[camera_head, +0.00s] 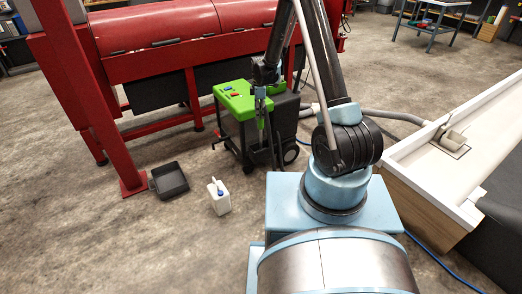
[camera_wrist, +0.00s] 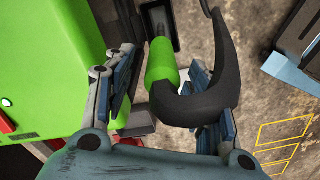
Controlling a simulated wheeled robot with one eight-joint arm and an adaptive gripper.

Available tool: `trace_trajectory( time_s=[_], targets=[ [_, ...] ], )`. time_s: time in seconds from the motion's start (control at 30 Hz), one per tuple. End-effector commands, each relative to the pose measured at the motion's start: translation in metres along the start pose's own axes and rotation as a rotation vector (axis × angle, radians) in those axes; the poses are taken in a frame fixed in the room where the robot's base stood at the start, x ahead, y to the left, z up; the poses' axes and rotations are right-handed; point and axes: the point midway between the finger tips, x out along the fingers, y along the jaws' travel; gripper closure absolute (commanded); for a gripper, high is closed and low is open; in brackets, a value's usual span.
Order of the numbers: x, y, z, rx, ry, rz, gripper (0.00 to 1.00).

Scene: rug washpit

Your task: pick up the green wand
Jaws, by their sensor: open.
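The green wand (camera_wrist: 160,66) shows in the wrist view as a short green cylinder joined to a thick black curved part. It lies between the two fingers of my gripper (camera_wrist: 163,64). The fingers are open, one on each side of it, and I cannot tell whether either one touches it. In the head view a small bit of green, likely the wand (camera_head: 261,122), shows just below my gripper (camera_head: 262,95), beside the green-topped cart (camera_head: 233,100). My arm and gripper hide part of it there.
The cart's green body (camera_wrist: 40,60) fills the left of the wrist view, close to my left finger. A white jug (camera_head: 219,199) and a black tray (camera_head: 169,180) stand on the floor. Red machinery (camera_head: 170,45) is behind; a white trough (camera_head: 455,140) is at right.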

Motion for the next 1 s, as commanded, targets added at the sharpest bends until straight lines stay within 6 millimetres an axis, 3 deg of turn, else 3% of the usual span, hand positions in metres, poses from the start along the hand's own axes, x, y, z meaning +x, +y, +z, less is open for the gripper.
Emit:
trace_trajectory(
  time_s=[0.17,0.53,0.83,1.0],
  targets=[
    [0.007,0.000,0.001,0.000,0.000,0.000,0.49],
    [0.048,0.000,0.005,0.000,0.000,0.000,0.49],
    [0.052,-0.001,0.006,0.000,0.000,0.000,0.49],
    [0.052,-0.001,0.005,0.000,0.000,0.000,0.87]
  ],
)
